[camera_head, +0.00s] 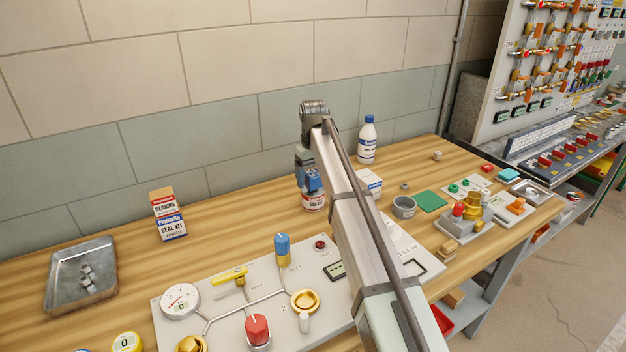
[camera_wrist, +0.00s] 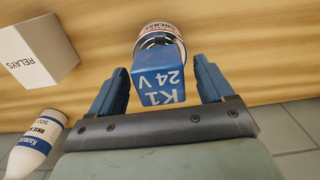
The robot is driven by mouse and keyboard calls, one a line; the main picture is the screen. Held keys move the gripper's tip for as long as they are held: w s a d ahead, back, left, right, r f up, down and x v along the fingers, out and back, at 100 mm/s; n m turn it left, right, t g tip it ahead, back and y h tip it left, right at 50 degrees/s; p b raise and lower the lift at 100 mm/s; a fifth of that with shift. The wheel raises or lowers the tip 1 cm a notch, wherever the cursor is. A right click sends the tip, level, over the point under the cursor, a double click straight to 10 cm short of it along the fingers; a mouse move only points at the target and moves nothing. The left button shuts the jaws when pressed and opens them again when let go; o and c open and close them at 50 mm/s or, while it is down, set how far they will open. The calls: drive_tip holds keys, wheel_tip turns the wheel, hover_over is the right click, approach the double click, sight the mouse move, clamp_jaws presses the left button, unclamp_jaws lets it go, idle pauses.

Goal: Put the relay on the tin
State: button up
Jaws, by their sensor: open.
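The relay is a blue block marked K1 24V (camera_wrist: 158,82). In the head view the relay (camera_head: 312,181) shows just above the tin (camera_head: 314,203), a round white and red can on the bench. In the wrist view the tin (camera_wrist: 158,33) is directly behind the relay, and the relay appears to rest on its top. My gripper (camera_wrist: 160,75) is open, with one finger on each side of the relay and a gap at both sides. In the head view my arm hides part of this area, and the contact between relay and tin is not clearly seen.
A white RELAYS box (camera_wrist: 38,55) and a white bottle (camera_head: 367,142) stand close by. A grey cup (camera_head: 404,207) and green mat (camera_head: 430,201) lie right of my arm. A valve panel (camera_head: 190,330) is in front; seal boxes (camera_head: 169,215) and a metal tray (camera_head: 60,285) are left.

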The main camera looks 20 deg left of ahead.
sight(313, 173)
wheel_tip(313, 173, up, 11)
idle(0.4)
